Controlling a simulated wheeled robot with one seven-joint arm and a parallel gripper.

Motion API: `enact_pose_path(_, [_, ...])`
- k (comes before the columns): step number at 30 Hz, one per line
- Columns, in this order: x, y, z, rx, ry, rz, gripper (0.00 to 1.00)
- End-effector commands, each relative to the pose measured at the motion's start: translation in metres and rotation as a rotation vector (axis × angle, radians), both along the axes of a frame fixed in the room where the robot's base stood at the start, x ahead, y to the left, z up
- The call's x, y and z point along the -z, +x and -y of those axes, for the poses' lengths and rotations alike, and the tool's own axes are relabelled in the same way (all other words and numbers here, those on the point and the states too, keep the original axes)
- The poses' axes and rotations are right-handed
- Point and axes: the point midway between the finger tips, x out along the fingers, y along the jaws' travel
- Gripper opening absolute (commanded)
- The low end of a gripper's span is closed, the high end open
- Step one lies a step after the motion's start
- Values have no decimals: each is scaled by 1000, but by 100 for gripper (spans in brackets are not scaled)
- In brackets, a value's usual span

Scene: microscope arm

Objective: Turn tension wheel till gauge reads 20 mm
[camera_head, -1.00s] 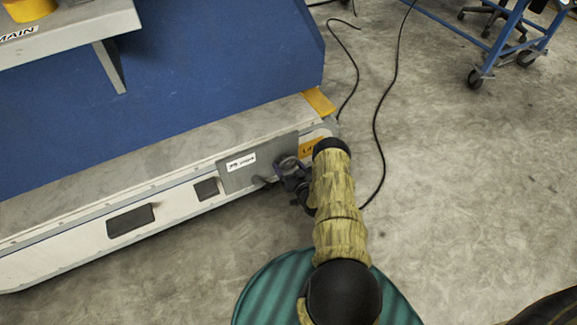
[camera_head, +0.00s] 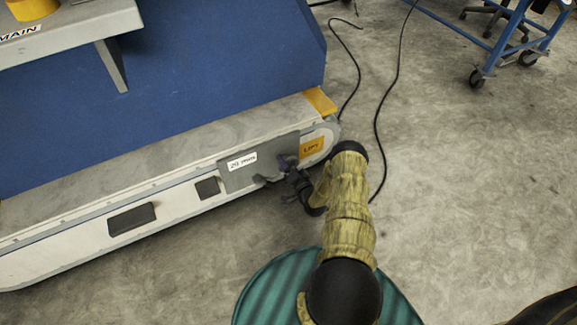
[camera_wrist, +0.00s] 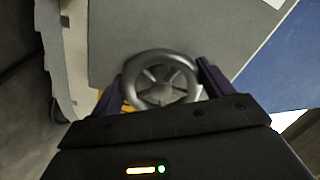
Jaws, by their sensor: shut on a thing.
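The tension wheel (camera_wrist: 162,56) is a grey metal handwheel with spokes, seen face-on in the wrist view. My gripper (camera_wrist: 166,75) is shut on it, with one dark finger on each side of its rim. In the head view my gripper (camera_head: 288,168) is at the grey side plate (camera_head: 237,179) of the conveyor, and the wheel is mostly hidden there. The gauge (camera_head: 242,161) is a white label on that plate with dark digits and "mm". The digits are small and look like 20, but I cannot read them surely.
The long conveyor (camera_head: 150,150) has dark recesses in its side and an orange LIFT label (camera_head: 312,146) right of the plate. A black cable (camera_head: 377,120) lies on the floor behind my arm. A blue wheeled frame (camera_head: 480,45) stands at the upper right.

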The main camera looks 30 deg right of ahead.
Motion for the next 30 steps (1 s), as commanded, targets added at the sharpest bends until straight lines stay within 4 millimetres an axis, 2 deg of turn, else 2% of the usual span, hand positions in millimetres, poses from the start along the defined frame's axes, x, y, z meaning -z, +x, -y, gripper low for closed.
enact_pose_path(17, [0, 0, 2, 3, 40, -3, 57])
enact_pose_path(18, [0, 0, 2, 3, 40, -3, 88])
enact_pose_path(20, [0, 0, 2, 3, 40, -3, 99])
enact_pose_path(30, [0, -1, 0, 1, 40, -2, 100])
